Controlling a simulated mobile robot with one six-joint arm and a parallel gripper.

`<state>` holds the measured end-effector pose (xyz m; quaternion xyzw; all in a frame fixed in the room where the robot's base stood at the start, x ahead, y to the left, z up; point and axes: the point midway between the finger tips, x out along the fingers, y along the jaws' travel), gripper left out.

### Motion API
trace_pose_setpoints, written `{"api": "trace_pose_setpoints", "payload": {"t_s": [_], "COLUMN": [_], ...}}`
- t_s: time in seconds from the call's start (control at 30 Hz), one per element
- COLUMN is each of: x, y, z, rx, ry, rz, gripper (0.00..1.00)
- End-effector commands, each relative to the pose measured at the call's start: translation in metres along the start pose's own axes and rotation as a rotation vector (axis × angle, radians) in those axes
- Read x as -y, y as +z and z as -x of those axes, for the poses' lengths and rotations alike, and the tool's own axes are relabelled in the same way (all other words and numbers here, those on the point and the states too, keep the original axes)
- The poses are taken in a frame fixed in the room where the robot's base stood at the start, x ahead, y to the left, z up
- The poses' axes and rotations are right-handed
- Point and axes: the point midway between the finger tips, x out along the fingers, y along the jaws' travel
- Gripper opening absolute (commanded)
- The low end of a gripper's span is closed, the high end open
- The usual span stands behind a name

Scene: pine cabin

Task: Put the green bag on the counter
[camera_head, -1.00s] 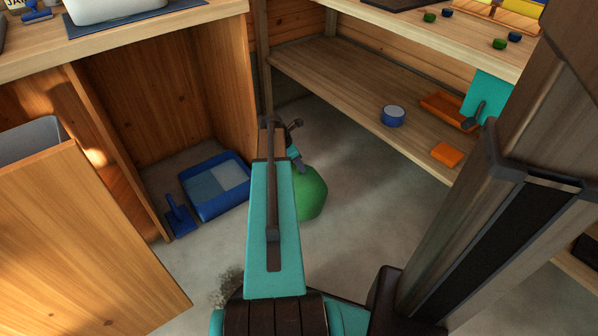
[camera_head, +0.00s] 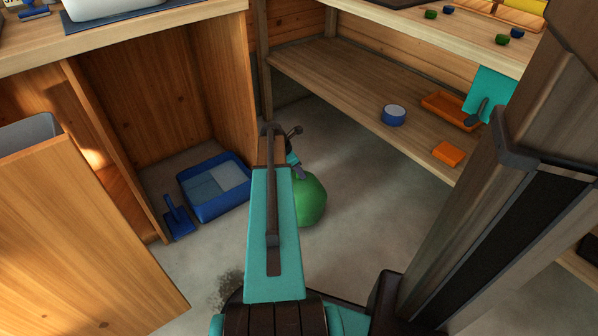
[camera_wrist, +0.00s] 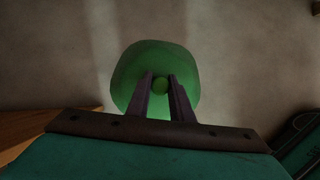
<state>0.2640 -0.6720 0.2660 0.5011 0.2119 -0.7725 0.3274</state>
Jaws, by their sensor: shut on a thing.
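The green bag (camera_head: 312,202) is round and shows low over the floor, partly hidden behind my arm in the head view. I cannot tell whether it touches the floor. In the wrist view the bag (camera_wrist: 130,75) lies straight ahead, and its small round knot sits between the fingertips of my gripper (camera_wrist: 160,84), which is shut on it. In the head view my arm hides most of the gripper. A wooden counter (camera_head: 190,25) runs along the top left, above an open cupboard bay. Another wooden worktop (camera_head: 420,30) is at the top right.
A blue litter tray (camera_head: 232,207) and blue scoop (camera_head: 178,218) lie on the floor at left. A lower shelf (camera_head: 340,85) at right holds a blue bowl (camera_head: 393,115) and orange items. Floor right of the bag is clear.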

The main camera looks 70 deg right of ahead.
Motion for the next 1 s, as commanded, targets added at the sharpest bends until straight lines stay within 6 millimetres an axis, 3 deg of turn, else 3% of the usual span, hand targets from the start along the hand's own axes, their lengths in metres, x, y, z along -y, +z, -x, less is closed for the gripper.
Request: {"api": "trace_pose_setpoints", "payload": {"t_s": [0.07,0.1,0.2,0.63,1.0], "x": [0.0,0.0,0.0,0.0,0.0], "y": [0.0,-0.001,-0.001,0.0,0.002], "z": [-0.001,-0.002,-0.002,0.001,0.045], "rx": [0.001,0.0,0.0,0.0,0.0], "ry": [0.0,0.0,0.0,0.0,0.001], "rz": [0.0,0.0,0.0,0.0,0.001], "gripper": [0.0,0.25,0.39,0.39,0.39]}}
